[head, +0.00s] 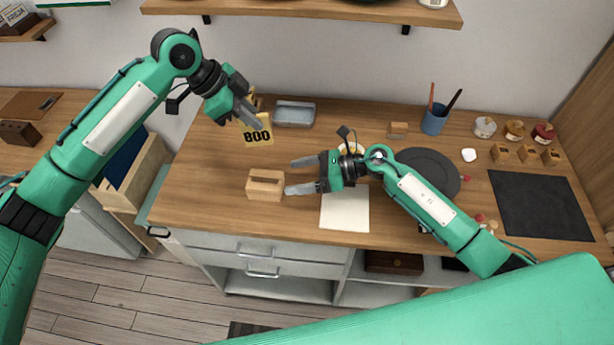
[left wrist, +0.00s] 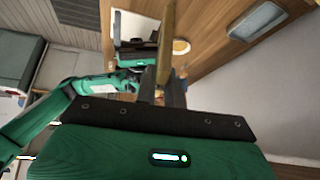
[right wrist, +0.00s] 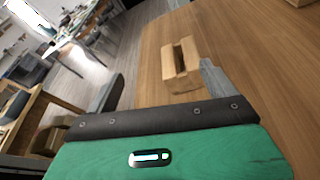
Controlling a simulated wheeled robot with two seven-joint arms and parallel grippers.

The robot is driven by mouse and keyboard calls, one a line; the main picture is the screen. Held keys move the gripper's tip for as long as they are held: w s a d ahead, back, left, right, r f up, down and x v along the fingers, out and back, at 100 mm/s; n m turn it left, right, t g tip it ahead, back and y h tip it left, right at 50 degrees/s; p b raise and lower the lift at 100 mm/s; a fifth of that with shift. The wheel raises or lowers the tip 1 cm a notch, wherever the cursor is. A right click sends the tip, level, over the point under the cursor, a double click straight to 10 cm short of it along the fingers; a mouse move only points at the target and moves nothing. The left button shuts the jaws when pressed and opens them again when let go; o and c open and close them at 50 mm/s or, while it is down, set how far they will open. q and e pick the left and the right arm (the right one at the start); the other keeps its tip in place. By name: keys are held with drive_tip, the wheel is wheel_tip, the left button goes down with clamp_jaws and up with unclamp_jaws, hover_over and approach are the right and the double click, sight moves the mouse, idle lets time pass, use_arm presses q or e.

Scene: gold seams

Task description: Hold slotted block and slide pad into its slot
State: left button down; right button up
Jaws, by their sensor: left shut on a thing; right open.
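The slotted block (head: 265,187) is light wood and stands on the table left of my right gripper. Its slot shows on its top in the right wrist view (right wrist: 180,68). My right gripper (head: 296,176) is open and empty, with its fingertips close to the block's right side. In the right wrist view the block appears ahead, nearer the right finger. The pad (head: 258,136) is thin and yellow with large black digits. My left gripper (head: 246,116) is shut on it and holds it up, behind the block. The left wrist view shows the pad edge-on (left wrist: 166,45).
A clear blue-grey tray (head: 294,114) stands behind. White paper (head: 345,210) lies under my right gripper. A dark plate (head: 428,170), a blue pen cup (head: 434,122) and a black mat (head: 541,204) are to the right. A shelf (head: 305,9) hangs above.

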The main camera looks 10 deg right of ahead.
sight(265, 184)
drive_tip(key=shift+w+d+f+n+t+h, duration=0.25)
drive_tip(key=shift+d+f+n+h, duration=0.15)
drive_tip(key=shift+d+f+n, duration=0.15)
drive_tip(key=shift+w+d+f+n+t+h, duration=0.15)
drive_tip(key=shift+d+f+n+t+h, duration=0.2)
drive_tip(key=shift+f, duration=0.45)
drive_tip(key=x, duration=1.2)
drive_tip(key=shift+d+f, duration=0.1)
drive_tip(key=shift+f, duration=0.05)
drive_tip(key=shift+s, duration=0.1)
drive_tip(key=c, duration=1.2)
use_arm(q)
drive_tip(key=f+m, duration=0.1)
drive_tip(key=f, duration=0.1)
drive_tip(key=f+m+g, duration=0.1)
drive_tip(key=f, duration=0.2)
drive_tip(key=shift+w+d+f+g+y, duration=0.1)
drive_tip(key=shift+w+f+g+y, duration=0.1)
drive_tip(key=shift+g+y, duration=0.15)
wheel_tip(265, 184, down, 7)
drive_tip(key=shift+r, duration=0.15)
